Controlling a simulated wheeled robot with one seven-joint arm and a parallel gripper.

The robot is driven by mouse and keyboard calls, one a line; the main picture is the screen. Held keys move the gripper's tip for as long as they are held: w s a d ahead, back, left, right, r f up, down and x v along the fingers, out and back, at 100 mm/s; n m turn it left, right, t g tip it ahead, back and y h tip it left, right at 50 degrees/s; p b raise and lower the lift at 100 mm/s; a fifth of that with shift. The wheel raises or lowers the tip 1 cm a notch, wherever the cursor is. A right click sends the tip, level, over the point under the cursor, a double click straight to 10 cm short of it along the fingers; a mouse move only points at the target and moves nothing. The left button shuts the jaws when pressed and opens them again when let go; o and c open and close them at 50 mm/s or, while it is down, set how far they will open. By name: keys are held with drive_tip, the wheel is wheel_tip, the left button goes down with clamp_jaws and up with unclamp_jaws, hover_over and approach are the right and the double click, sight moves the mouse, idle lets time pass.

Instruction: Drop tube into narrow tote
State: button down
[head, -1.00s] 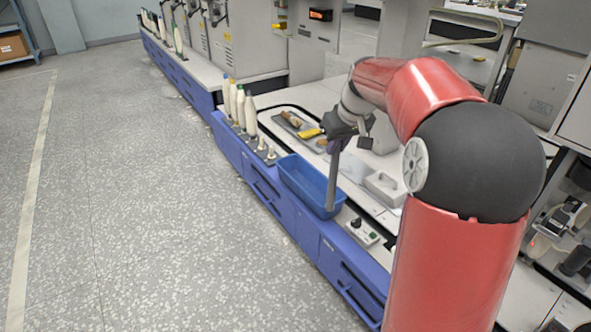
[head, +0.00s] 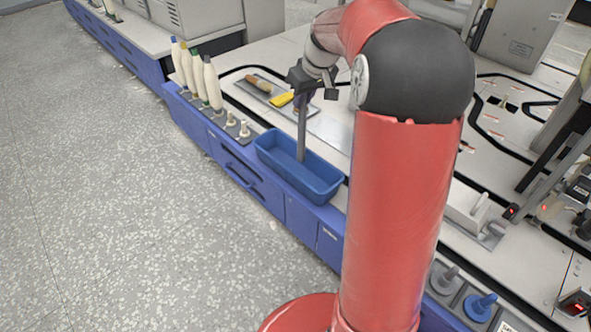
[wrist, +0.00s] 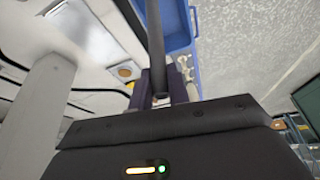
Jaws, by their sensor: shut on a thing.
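My gripper (head: 301,100) is shut on a slim grey tube (head: 301,138), which hangs nearly upright below it. The blue narrow tote (head: 323,192) stands on the bench edge, and the tube's lower end appears within its opening. I cannot tell whether the tube touches the tote's floor. In the wrist view my gripper's dark fingers (wrist: 164,88) close around the tube (wrist: 156,40), with part of the blue tote (wrist: 178,42) behind it.
White bobbins with coloured tips (head: 198,78) stand left of the tote, with short pegs (head: 230,121) nearer. A grey tray (head: 262,92) with a yellow item (head: 281,99) lies behind. Grey and blue spools (head: 480,303) sit at the lower right. The floor at left is open.

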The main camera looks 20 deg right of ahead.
sight(305, 107)
drive_tip(key=shift+f+b, duration=1.5)
drive_tip(key=shift+f, duration=0.8)
drive_tip(key=c, duration=1.3)
unclamp_jaws()
drive_tip(key=shift+o, duration=0.2)
drive_tip(key=shift+r, duration=0.15)
drive_tip(key=p+v, duration=0.1)
drive_tip(key=v, duration=0.6)
drive_tip(key=shift+s+r+p, duration=0.15)
drive_tip(key=shift+r+p, duration=0.15)
drive_tip(key=shift+p, duration=0.05)
